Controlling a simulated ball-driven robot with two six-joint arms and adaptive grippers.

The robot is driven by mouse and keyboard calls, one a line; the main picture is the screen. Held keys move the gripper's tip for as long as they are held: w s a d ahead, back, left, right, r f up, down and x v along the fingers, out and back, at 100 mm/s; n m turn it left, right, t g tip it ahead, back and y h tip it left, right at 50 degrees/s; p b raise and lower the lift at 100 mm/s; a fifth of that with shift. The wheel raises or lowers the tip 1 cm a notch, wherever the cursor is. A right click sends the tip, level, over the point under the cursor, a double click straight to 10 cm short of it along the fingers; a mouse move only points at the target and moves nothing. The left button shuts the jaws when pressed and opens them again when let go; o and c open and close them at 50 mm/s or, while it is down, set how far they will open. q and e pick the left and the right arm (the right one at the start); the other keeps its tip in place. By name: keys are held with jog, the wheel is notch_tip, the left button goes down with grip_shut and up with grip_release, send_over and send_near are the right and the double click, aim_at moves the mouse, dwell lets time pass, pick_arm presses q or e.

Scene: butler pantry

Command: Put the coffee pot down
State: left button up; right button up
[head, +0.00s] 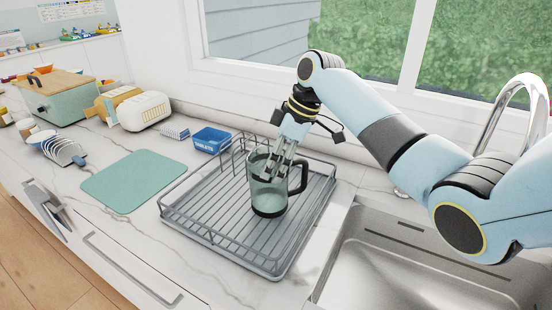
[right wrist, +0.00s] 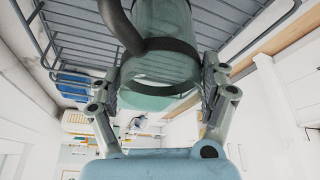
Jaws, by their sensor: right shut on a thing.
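The coffee pot (head: 266,196) is greenish clear glass with a dark base, a dark band and a black handle on its right side. In the head view it is upright over the wire floor of the grey dish rack (head: 190,226); I cannot tell whether its base touches the wires. My right gripper (head: 277,174) comes down from above and is shut on the pot's upper part. In the right wrist view the pot (right wrist: 163,70) is between the two fingers, with its handle (right wrist: 122,28) to the left. My left gripper is not in view.
A steel sink (head: 400,262) and tap (head: 515,90) are right of the rack. A blue tub (head: 211,142) stands behind it. A green mat (head: 134,181) lies bare to the left. A toaster (head: 143,111) and a plate holder (head: 64,150) stand farther left.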

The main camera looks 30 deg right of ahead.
jog(key=shift+f, duration=0.1)
jog(key=o, duration=1.6)
jog(key=shift+o, duration=0.2)
jog(key=b+v, duration=0.2)
jog(key=v, duration=1)
